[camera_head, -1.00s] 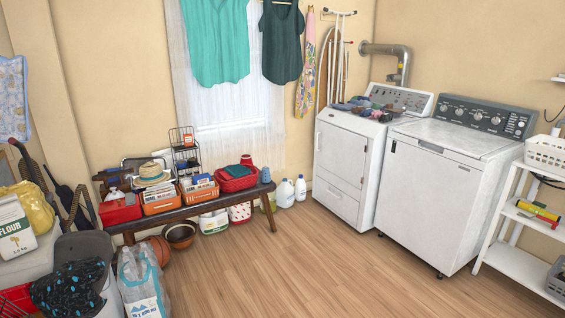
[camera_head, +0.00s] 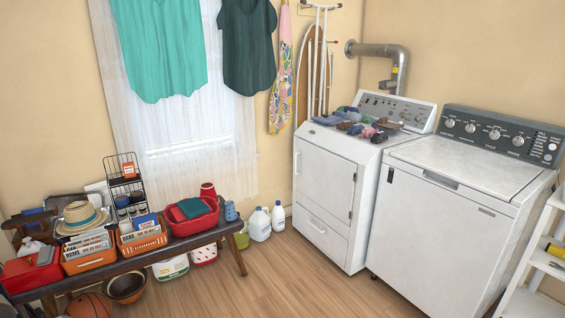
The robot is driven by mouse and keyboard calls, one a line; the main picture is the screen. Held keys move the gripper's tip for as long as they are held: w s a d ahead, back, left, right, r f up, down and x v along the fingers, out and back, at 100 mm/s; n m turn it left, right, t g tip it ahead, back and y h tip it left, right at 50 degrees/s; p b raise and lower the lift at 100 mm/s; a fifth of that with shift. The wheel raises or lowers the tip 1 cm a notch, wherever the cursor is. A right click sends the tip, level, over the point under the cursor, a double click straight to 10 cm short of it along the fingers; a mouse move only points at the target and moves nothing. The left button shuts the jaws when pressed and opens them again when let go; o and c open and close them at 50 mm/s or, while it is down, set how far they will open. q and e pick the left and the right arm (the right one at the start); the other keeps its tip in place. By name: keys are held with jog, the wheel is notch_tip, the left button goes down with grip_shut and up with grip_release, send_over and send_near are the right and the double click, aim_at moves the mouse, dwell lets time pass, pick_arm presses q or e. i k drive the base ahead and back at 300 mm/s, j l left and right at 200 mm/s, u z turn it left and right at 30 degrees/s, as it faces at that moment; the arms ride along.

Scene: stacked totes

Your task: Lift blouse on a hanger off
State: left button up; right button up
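A teal blouse (camera_head: 160,48) hangs in front of the window at the upper left, its top cut off by the frame edge. A dark green sleeveless blouse (camera_head: 248,45) hangs to its right, also cut off at the top. The hangers and whatever they hang from are out of sight above the frame. Neither of my grippers is in view.
A bench (camera_head: 119,268) with baskets and books stands below the window. A dryer (camera_head: 325,190) with folded clothes on top and a washer (camera_head: 450,215) stand at the right. A white shelf (camera_head: 522,300) is at the right edge. The wooden floor (camera_head: 290,285) between is clear.

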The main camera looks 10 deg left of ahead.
aim_at(162, 41)
jog(key=i+u, duration=0.25)
jog(key=i, duration=0.7)
jog(key=i+u, duration=0.2)
jog(key=i, duration=0.8)
